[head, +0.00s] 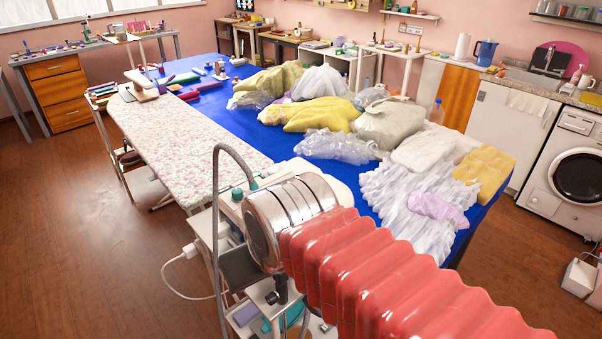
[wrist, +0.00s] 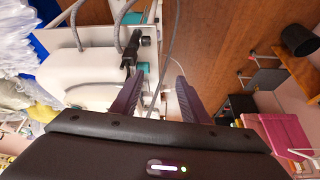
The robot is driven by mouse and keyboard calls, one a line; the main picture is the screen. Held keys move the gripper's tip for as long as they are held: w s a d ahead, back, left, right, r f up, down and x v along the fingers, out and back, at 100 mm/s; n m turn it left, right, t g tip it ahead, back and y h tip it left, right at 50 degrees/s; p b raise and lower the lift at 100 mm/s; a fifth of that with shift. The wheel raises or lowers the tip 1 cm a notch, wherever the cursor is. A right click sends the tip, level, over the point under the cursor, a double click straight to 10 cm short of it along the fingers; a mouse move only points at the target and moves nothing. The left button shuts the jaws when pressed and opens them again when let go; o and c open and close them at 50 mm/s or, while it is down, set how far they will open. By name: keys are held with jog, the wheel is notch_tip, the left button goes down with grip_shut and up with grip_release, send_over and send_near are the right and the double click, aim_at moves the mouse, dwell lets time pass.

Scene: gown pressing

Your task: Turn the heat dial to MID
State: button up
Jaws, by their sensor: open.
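A white appliance with teal parts (head: 236,205) stands on a trolley (head: 258,297) at the near end of the ironing board, with a grey hose rising from it. My arm hides much of it in the head view. In the wrist view a white body (wrist: 85,72) with grey hoses and a black fitting (wrist: 130,48) lies to the left of my fingers. I cannot make out a heat dial or its markings in either view. The gripper is not visible in the head view.
The floral ironing board (head: 185,132) is mostly clear, with an iron-like item at its far end. A blue-covered table (head: 240,140) holds heaps of fabric and clear plastic (head: 420,180). A white cable (head: 178,290) hangs by the trolley. Wooden floor (head: 70,220) is open at left.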

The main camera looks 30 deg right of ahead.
jog(key=w+d+r+m+g, duration=0.1)
jog(key=w+d+r+m, duration=0.25)
jog(key=w+r, duration=0.35)
notch_tip(320, 180, up, 7)
jog(key=m+g, duration=0.5)
jog(key=m, duration=0.2)
send_over(302, 178)
jog(key=shift+w+a+f+n, duration=0.15)
jog(key=shift+w+n, duration=0.1)
jog(key=shift+f, duration=0.1)
jog(key=f, duration=1.3)
jog(key=shift+s+f, duration=0.2)
jog(key=shift+f, duration=0.1)
jog(key=shift+c, duration=0.3)
grip_shut()
